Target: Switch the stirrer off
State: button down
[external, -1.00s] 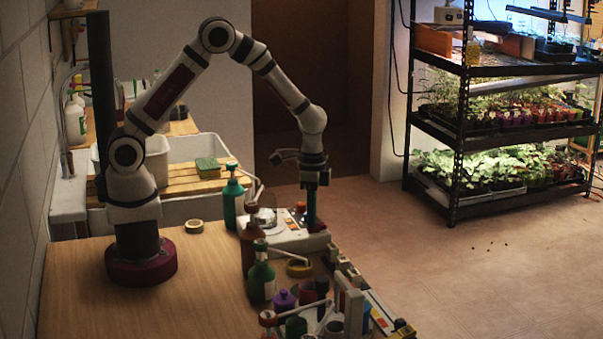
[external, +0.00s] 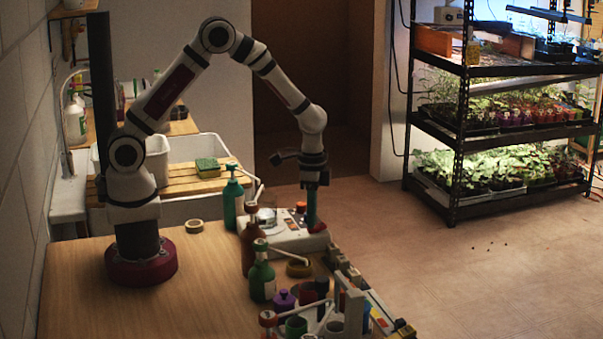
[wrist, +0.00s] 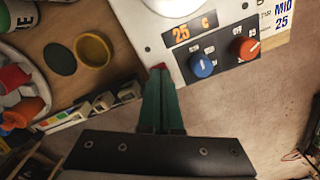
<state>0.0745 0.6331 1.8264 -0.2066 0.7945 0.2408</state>
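The stirrer (external: 290,238) is a white box with a round top plate, standing on the table. In the wrist view its panel (wrist: 222,70) shows a display reading 25 C (wrist: 190,33), a blue knob (wrist: 203,65) and an orange-red knob (wrist: 245,48). A small red part (wrist: 159,66) shows at the panel's corner, just at my fingertips. My gripper (wrist: 161,82) points down with its teal fingers together and nothing visible between them. It also shows in the external view (external: 311,215), at the stirrer's right end. I cannot tell whether the fingertips touch the red part.
Green bottles (external: 261,275) and a brown bottle (external: 250,240) with spouts stand left of and in front of the stirrer. A yellow ring (wrist: 93,50) lies beside it. Cups and a rack of small items crowd the table's front right.

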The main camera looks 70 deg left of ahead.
notch_tip(320, 180, up, 6)
jog(key=shift+r, duration=0.35)
dwell(0.4)
jog(key=s+a+r, duration=0.2)
jog(key=s+r, duration=0.1)
jog(key=s, duration=0.6)
jog(key=s+a+r+y, duration=0.1)
jog(key=s+a+r, duration=0.1)
jog(key=s, duration=0.7)
jog(key=s+a+r, duration=0.2)
jog(key=s+r, duration=0.2)
jog(key=s, duration=0.5)
jog(key=shift+a+y, duration=0.25)
jog(key=shift+y, duration=0.15)
